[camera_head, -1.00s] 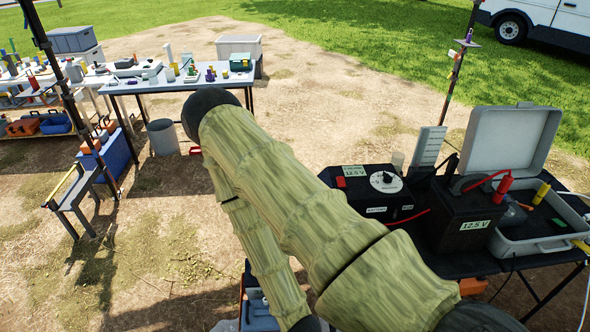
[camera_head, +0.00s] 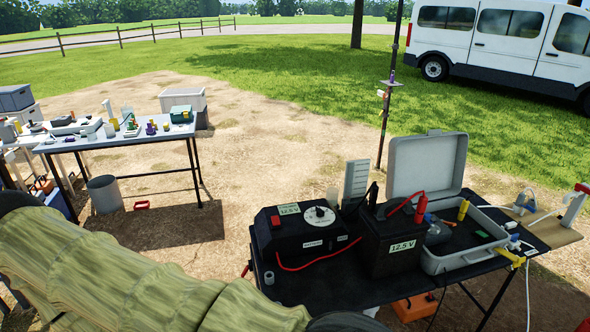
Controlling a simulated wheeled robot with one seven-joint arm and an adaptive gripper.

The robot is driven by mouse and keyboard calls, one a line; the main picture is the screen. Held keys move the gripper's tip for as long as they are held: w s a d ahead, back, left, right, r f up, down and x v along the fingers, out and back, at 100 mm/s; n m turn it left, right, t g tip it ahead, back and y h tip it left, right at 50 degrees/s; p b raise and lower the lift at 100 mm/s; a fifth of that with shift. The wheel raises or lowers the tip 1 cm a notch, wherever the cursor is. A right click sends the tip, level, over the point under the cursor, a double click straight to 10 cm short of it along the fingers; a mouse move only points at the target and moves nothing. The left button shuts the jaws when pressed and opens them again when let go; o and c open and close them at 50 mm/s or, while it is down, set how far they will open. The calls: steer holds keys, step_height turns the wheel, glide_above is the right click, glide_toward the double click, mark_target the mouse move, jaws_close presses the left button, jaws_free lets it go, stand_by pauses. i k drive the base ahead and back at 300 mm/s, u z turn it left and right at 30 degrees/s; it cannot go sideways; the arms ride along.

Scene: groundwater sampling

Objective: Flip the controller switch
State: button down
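The black controller box (camera_head: 300,236) stands on the dark table at the right of the head view. It has a white round dial (camera_head: 320,216) with a dark knob, a small green "12.5 V" label and a red part (camera_head: 276,221) on its upper face. I cannot tell which of these is the switch, or its position. A black battery (camera_head: 388,240) labelled "12.5 V" stands right of the box, with a red cable between them. My arm in its green sleeve crosses the lower left; my gripper is out of the picture.
An open grey case (camera_head: 464,262) with tools lies right of the battery on the dark table (camera_head: 290,289). Another table (camera_head: 80,146) with sampling items stands at the left, a grey bucket (camera_head: 104,194) by it. A pole (camera_head: 389,90) stands behind. Bare ground lies between the tables.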

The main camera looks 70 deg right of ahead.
mark_target(275, 219)
steer(key=k, duration=0.85)
steer(key=z, duration=1.2)
steer(key=i, duration=0.15)
steer(key=z, duration=0.2)
